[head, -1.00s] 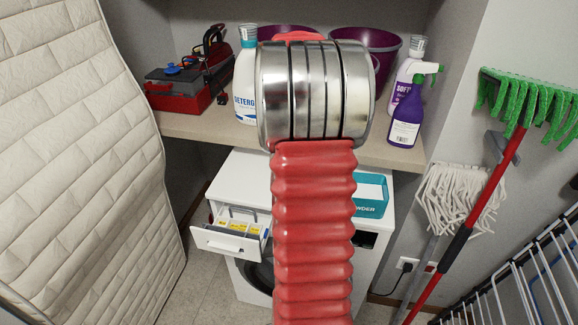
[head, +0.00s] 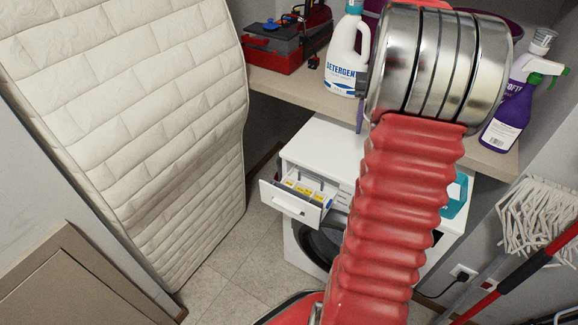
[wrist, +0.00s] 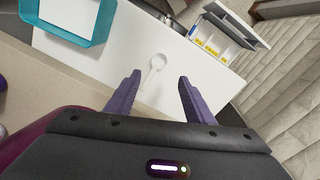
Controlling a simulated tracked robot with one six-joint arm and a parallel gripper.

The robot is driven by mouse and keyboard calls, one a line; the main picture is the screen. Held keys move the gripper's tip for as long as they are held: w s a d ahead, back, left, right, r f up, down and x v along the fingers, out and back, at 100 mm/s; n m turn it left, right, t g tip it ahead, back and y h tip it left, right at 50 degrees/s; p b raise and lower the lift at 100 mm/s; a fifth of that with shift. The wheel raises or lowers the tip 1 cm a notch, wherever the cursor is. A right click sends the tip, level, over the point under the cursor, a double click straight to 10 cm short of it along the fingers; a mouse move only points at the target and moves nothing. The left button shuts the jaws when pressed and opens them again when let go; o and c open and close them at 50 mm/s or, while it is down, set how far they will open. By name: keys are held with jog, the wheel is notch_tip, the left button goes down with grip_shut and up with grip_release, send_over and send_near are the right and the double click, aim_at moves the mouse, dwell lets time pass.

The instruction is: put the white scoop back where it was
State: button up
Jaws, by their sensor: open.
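The white scoop (wrist: 157,63) lies on the white top of the washing machine (wrist: 110,60) in the wrist view, its handle pointing toward my gripper. My gripper (wrist: 160,79) is open and empty, its two purple fingers apart. The scoop appears just beyond and between the fingertips, apart from them. In the head view my arm hides the scoop. The machine's detergent drawer (head: 290,204) is pulled open, with yellow-labelled compartments inside; it also shows in the wrist view (wrist: 215,45). A teal powder box (head: 455,197) stands on the machine top, partly behind my arm; its open top shows in the wrist view (wrist: 104,25).
A shelf (head: 290,92) above the machine holds a detergent bottle (head: 347,55), a red toolbox (head: 275,45) and a purple spray bottle (head: 508,115). A quilted mattress (head: 130,130) leans at left. A mop (head: 540,215) stands at right. Floor shows between mattress and machine.

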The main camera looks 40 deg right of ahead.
jog(key=w+a+r+n+t, duration=0.1)
jog(key=a+r, duration=0.2)
jog(key=a, duration=0.5)
jog(key=w+a+r+n+h, duration=0.1)
jog(key=a+r+n, duration=0.1)
jog(key=a, duration=0.5)
jog(key=w+a+r+n+t, duration=0.1)
jog(key=a+r, duration=0.2)
jog(key=a, duration=0.5)
jog(key=s+a+n+t, duration=0.1)
jog(key=s+a, duration=0.2)
jog(key=a, duration=0.3)
jog(key=s+a+f+n+t, duration=0.1)
jog(key=s+a+n, duration=0.1)
jog(key=a, duration=0.5)
jog(key=s+a+f+n+t+y, duration=0.1)
jog(key=s+a, duration=0.4)
jog(key=a, duration=0.1)
jog(key=shift+a+n+t, duration=0.25)
jog(key=shift+n+t, duration=0.05)
jog(key=shift+n, duration=0.1)
jog(key=shift+c, duration=0.2)
